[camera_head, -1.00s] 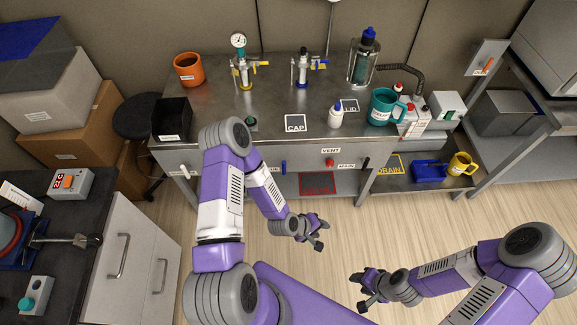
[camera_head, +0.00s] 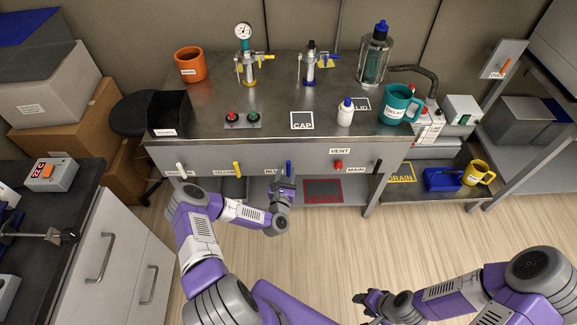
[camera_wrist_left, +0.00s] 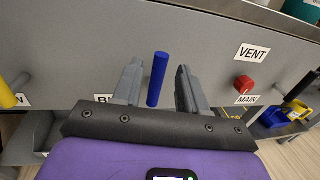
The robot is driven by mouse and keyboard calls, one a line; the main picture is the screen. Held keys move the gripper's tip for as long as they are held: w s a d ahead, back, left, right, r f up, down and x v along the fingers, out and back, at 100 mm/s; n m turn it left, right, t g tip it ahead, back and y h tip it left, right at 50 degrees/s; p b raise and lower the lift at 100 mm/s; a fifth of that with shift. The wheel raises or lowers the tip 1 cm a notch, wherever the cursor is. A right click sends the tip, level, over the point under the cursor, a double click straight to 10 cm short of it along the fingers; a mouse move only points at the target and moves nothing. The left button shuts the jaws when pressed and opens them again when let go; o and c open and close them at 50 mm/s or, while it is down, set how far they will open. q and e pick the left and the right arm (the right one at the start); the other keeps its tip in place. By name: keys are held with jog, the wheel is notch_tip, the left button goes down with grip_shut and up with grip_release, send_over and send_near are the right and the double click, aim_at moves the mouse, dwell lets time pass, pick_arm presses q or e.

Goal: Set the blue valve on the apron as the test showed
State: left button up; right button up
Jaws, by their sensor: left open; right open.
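The blue valve handle (camera_head: 289,167) stands upright on the grey apron (camera_head: 215,160) along the bench front, beside a partly hidden label. In the left wrist view the blue handle (camera_wrist_left: 157,79) is between the two open fingers of my left gripper (camera_wrist_left: 157,88), with a gap on each side. In the head view my left gripper (camera_head: 284,182) is just below the handle. My right gripper (camera_head: 368,300) is open and empty, low over the floor at the bottom. A yellow handle (camera_head: 236,168) and a white handle (camera_head: 181,168) are to the left on the apron.
Right of the blue handle are a red VENT knob (camera_head: 338,164) and the MAIN handle (camera_head: 377,166). The bench top (camera_head: 280,95) carries a gauge column (camera_head: 243,50), a second column (camera_head: 309,65), a two-button box (camera_head: 242,120) and mugs. The floor ahead is clear.

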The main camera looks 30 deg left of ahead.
aim_at(288, 166)
pick_arm(q)
jog(key=shift+b+x, duration=0.45)
jog(key=shift+x, duration=1.9)
jog(key=shift+c, duration=0.2)
grip_shut()
